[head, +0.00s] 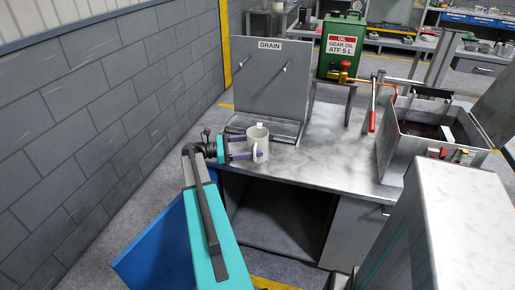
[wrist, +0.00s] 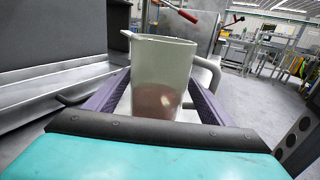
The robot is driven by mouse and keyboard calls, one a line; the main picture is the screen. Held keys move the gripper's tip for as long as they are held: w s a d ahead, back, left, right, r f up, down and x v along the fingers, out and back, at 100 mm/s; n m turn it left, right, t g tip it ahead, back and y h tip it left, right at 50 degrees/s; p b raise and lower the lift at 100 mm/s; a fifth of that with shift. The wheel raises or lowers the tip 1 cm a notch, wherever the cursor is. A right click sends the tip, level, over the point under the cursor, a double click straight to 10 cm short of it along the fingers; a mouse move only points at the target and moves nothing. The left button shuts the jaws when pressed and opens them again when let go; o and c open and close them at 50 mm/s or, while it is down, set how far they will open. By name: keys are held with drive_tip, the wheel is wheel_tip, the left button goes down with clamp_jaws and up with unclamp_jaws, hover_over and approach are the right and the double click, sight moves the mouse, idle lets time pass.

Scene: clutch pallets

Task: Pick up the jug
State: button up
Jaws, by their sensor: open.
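The jug (head: 259,146) is a pale grey-green upright vessel near the left front corner of the metal bench, in front of the drain stand. It also shows in the wrist view (wrist: 162,65), with its handle on the right side and something brownish showing in its lower part. My gripper (head: 243,147) is open, with its purple fingers level with the jug. In the wrist view the two fingers (wrist: 160,98) lie on either side of the jug's body. Whether they touch it cannot be told.
The drain stand (head: 268,80) rises right behind the jug. A green gear oil can (head: 341,45) stands on a raised support behind, with a red-handled lever (head: 372,115) beside it. A metal bin (head: 432,140) is at the right. The bench top (head: 335,155) between is clear.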

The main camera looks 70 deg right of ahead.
sight(265, 143)
drive_tip(key=shift+p+x, duration=0.5)
drive_tip(key=shift+x, duration=2.1)
drive_tip(key=shift+d+r, duration=0.1)
drive_tip(key=shift+r, duration=0.05)
drive_tip(key=shift+c, duration=0.3)
drive_tip(key=c, duration=1)
drive_tip(key=shift+o, duration=0.2)
drive_tip(key=shift+r, duration=0.2)
drive_tip(key=shift+r, duration=1.65)
drive_tip(key=w+a+b, duration=0.1)
drive_tip(key=w+a, duration=0.1)
drive_tip(key=a, duration=0.5)
drive_tip(key=w+a+r+b, duration=0.1)
drive_tip(key=w+a, duration=0.2)
drive_tip(key=a, duration=0.5)
drive_tip(key=shift+a+r, duration=0.15)
